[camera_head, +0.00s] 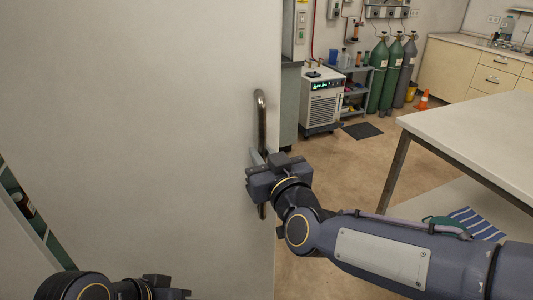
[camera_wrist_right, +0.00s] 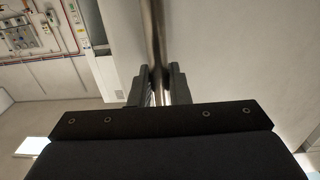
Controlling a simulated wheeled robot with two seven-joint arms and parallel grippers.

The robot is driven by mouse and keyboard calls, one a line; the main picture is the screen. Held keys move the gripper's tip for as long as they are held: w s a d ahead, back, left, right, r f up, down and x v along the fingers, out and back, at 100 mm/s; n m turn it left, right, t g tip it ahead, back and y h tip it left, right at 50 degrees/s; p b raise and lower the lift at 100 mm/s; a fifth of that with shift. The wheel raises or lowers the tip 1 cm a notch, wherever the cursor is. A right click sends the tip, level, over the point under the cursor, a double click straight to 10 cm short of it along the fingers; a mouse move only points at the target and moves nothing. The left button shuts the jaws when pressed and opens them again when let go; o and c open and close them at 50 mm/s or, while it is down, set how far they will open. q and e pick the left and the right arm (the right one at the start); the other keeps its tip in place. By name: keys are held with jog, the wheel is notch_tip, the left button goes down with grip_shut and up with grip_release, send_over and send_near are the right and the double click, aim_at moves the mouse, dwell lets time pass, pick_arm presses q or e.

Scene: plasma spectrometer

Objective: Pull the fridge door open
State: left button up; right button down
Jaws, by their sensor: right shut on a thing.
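The fridge door (camera_head: 150,110) is a large pale flat panel filling the left half of the head view. Its vertical metal handle (camera_head: 261,115) is near the door's right edge. My right gripper (camera_head: 262,168) is shut on the lower part of the handle. In the right wrist view the handle bar (camera_wrist_right: 155,35) runs between the two fingers of my right gripper (camera_wrist_right: 159,75). My left gripper (camera_head: 168,290) is low at the bottom left, in front of the door and apart from the handle. Its fingers are too unclear to judge.
A pale-topped table (camera_head: 480,135) stands at the right, near my right arm. A white chiller unit (camera_head: 322,100), green gas cylinders (camera_head: 378,75) and an orange cone (camera_head: 422,101) are at the back. Brown floor (camera_head: 350,160) lies open between the door and the table.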

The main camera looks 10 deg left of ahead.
jog(key=shift+s, duration=0.1)
jog(key=c, duration=1.5)
grip_release()
jog(key=shift+a, duration=0.1)
jog(key=shift+o, duration=0.2)
jog(key=v, duration=0.7)
jog(key=shift+s+d, duration=0.25)
jog(key=shift+s, duration=0.05)
